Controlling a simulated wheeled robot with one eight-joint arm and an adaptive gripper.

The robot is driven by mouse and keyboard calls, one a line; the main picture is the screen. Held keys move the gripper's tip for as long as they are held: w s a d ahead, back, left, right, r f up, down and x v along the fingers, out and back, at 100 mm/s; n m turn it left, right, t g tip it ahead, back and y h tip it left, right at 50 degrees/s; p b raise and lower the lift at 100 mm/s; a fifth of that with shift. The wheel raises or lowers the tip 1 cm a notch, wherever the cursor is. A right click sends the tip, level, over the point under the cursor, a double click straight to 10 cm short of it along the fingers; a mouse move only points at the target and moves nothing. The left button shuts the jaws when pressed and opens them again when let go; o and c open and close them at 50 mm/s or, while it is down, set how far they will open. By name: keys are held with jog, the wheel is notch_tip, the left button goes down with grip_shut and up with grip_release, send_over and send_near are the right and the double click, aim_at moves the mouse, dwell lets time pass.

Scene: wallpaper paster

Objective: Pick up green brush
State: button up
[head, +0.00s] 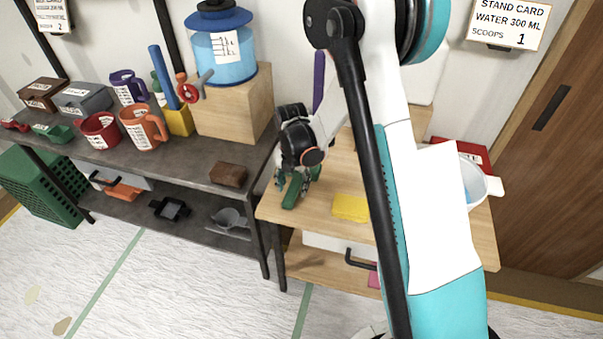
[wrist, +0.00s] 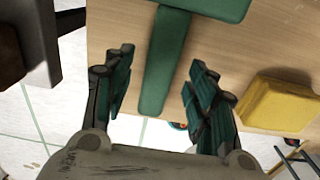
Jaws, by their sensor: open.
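The green brush (wrist: 165,62) lies on the light wooden table, with its handle pointing toward my gripper (wrist: 160,85) in the wrist view. Its wider head is at the top edge of that view and partly cut off. My gripper is open, with one finger on each side of the brush handle and gaps between. I cannot tell how high the fingers are above the table. In the head view the green brush (head: 296,189) shows at the table's left end, under my gripper (head: 297,178), which partly hides it.
A yellow sponge-like block (head: 350,207) lies right of the brush, also in the wrist view (wrist: 278,103). A dark shelf table (head: 190,168) with a brown block (head: 229,174) stands to the left. A white bucket (head: 478,190) is at the right. My arm hides the table's middle.

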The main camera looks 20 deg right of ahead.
jog(key=shift+f, duration=0.6)
jog(key=c, duration=1.1)
jog(key=shift+c, duration=0.2)
jog(key=shift+r, duration=0.2)
notch_tip(320, 180, up, 20)
jog(key=p, duration=0.5)
jog(key=shift+p, duration=0.4)
jog(key=shift+f, duration=0.1)
jog(key=o, duration=0.3)
grip_shut()
